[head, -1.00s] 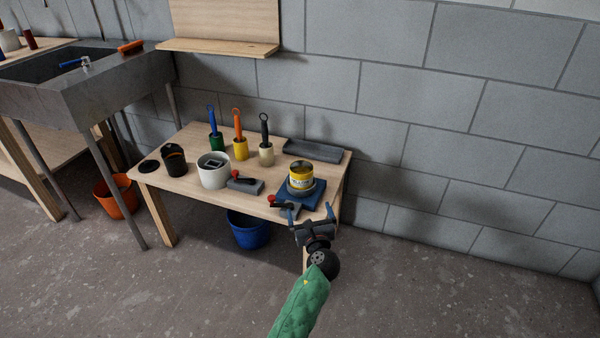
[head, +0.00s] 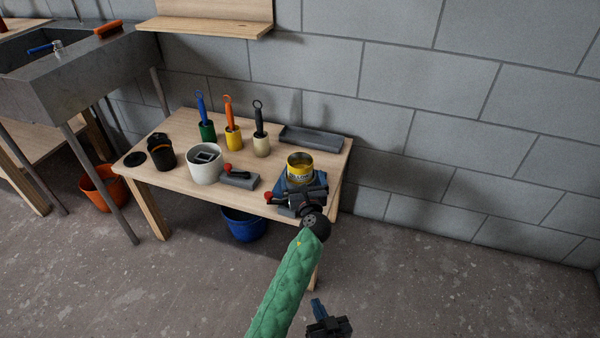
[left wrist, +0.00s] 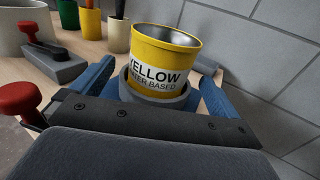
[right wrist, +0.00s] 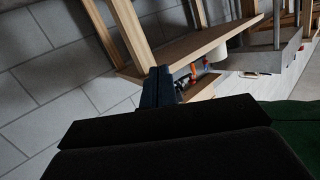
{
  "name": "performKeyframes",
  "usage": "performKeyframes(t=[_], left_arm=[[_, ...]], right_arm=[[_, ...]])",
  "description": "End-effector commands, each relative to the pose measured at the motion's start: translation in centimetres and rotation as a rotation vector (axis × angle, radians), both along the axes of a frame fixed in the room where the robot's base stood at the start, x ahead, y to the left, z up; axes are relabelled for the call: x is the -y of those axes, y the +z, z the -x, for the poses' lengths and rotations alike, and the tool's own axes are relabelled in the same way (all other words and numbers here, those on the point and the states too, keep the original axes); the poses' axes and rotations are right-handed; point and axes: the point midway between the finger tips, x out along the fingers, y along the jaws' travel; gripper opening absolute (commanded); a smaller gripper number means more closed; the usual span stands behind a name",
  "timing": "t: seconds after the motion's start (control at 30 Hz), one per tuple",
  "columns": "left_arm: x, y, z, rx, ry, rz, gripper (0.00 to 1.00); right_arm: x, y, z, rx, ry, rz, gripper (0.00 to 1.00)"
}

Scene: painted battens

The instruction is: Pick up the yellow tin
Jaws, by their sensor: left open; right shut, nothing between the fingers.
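The yellow tin (head: 300,166) stands at the right end of the low wooden table, above a blue piece (head: 281,180). In the left wrist view the open-topped tin (left wrist: 160,65) bears the label "YELLOW" and its base sits in a round grey holder (left wrist: 180,101). My left gripper (head: 301,184) is at the tin's near side. Its open blue fingers are spread to either side of the tin, low down, with gaps visible in the left wrist view. My right gripper (head: 317,310) is shut and empty, low in front of the table; its fingers also show in the right wrist view (right wrist: 159,87).
A grey block with a red-knobbed lever (head: 240,180) and a white pot (head: 205,165) stand left of the tin. Brushes in green, yellow (head: 233,139) and cream cups stand behind. A grey tray (head: 314,138) lies at the back, near the block wall.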

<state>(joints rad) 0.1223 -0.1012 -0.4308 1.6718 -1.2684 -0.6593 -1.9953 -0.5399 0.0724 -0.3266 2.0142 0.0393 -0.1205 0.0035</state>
Motion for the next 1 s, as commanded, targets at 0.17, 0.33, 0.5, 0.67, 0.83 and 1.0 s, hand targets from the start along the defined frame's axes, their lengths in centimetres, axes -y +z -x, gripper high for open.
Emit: performKeyframes(t=[0.17, 0.33, 0.5, 0.67, 0.83, 1.0], left_arm=[[-0.3, 0.0, -1.6, 0.002, 0.000, 0.001, 1.00], [-0.6, 0.1, -3.1, 0.002, 0.001, 0.000, 1.00], [-0.7, 0.0, -3.9, 0.001, 0.000, -0.001, 1.00], [-0.8, 0.1, -4.1, 0.001, 0.000, 0.000, 1.00], [-0.8, 0.1, -4.1, 0.001, 0.000, 0.000, 0.94], [-0.8, 0.1, -4.1, 0.001, 0.000, 0.000, 0.61]], right_arm=[[-0.1, 3.2, -1.1, 0.098, -0.008, -0.022, 0.00], [-0.1, 5.9, -1.8, 0.179, -0.014, -0.040, 0.00], [0.0, 7.4, -2.1, 0.225, -0.018, -0.051, 0.00], [0.0, 7.7, -2.1, 0.235, -0.019, -0.053, 0.00], [-0.1, 7.7, -2.1, 0.234, -0.019, -0.053, 0.00], [-0.1, 7.6, -2.1, 0.231, -0.017, -0.053, 0.00]])
